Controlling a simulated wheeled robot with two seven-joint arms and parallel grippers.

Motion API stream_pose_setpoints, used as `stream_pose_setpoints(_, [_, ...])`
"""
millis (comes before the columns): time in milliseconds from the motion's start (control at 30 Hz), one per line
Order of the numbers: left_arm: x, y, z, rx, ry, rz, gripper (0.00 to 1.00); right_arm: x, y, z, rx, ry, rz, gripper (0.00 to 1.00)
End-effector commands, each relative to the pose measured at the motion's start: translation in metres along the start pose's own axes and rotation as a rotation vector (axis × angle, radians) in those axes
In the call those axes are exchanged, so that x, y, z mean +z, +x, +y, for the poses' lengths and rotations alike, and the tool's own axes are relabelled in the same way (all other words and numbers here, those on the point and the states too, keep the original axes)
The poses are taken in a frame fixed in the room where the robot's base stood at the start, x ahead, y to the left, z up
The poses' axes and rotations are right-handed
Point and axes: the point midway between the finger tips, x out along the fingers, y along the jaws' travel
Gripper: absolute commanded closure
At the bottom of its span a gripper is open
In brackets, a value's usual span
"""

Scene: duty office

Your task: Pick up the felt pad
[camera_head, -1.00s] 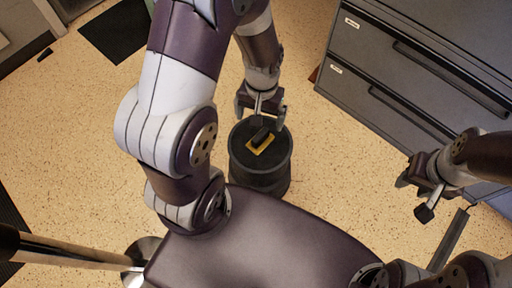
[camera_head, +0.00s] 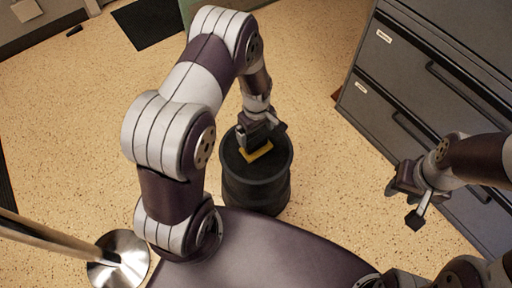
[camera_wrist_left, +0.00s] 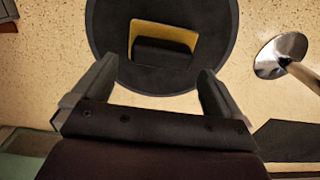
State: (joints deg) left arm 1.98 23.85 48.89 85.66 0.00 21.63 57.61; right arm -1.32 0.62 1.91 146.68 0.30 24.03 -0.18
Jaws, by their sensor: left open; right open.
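The felt pad (camera_head: 262,154) lies on the flat top of a black drum-shaped stand (camera_head: 255,192). It shows as a yellow rectangle with a dark block on it; I cannot tell if they are one piece. In the left wrist view the pad's yellow part (camera_wrist_left: 188,38) frames the dark block. My left gripper (camera_head: 262,136) is open above the pad and partly hides it in the head view. In the left wrist view its fingers (camera_wrist_left: 160,72) are apart, with the pad ahead of the gap between them. My right gripper (camera_head: 404,205) is open and empty, away to the right.
A grey drawer cabinet (camera_head: 400,92) stands at the right, behind my right gripper. A metal post with a round base (camera_head: 118,262) stands at the lower left. A dark mat (camera_head: 147,22) lies at the back. The speckled floor around the stand is mostly clear.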

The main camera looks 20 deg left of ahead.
Motion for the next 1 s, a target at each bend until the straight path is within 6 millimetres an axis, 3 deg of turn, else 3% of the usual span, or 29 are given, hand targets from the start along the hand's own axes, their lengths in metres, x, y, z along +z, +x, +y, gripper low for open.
stream_pose_setpoints(300, [0.003, 0.051, -0.002, 0.000, 0.001, 0.000, 0.00, 0.003, 0.029, 0.000, 0.000, 0.000, 0.000, 0.57])
stream_pose_setpoints(533, [0.003, 0.052, -0.002, 0.000, 0.001, 0.000, 0.00, 0.003, 0.026, 0.000, 0.000, 0.000, 0.000, 0.57])
stream_pose_setpoints(667, [0.003, 0.052, -0.002, 0.000, 0.001, 0.000, 0.42, 0.003, 0.026, 0.000, 0.000, 0.000, 0.001, 0.57])
stream_pose_setpoints(733, [0.003, 0.051, -0.002, 0.001, 0.001, 0.000, 0.42, 0.003, 0.026, 0.000, 0.000, 0.000, 0.000, 0.57])
stream_pose_setpoints(767, [0.003, 0.051, -0.002, 0.001, 0.001, 0.000, 0.47, 0.003, 0.026, 0.000, 0.000, 0.000, 0.000, 0.57])
stream_pose_setpoints(1000, [0.003, 0.047, -0.002, 0.001, 0.002, 0.001, 0.47, 0.003, 0.024, 0.000, 0.000, 0.000, 0.000, 0.57])
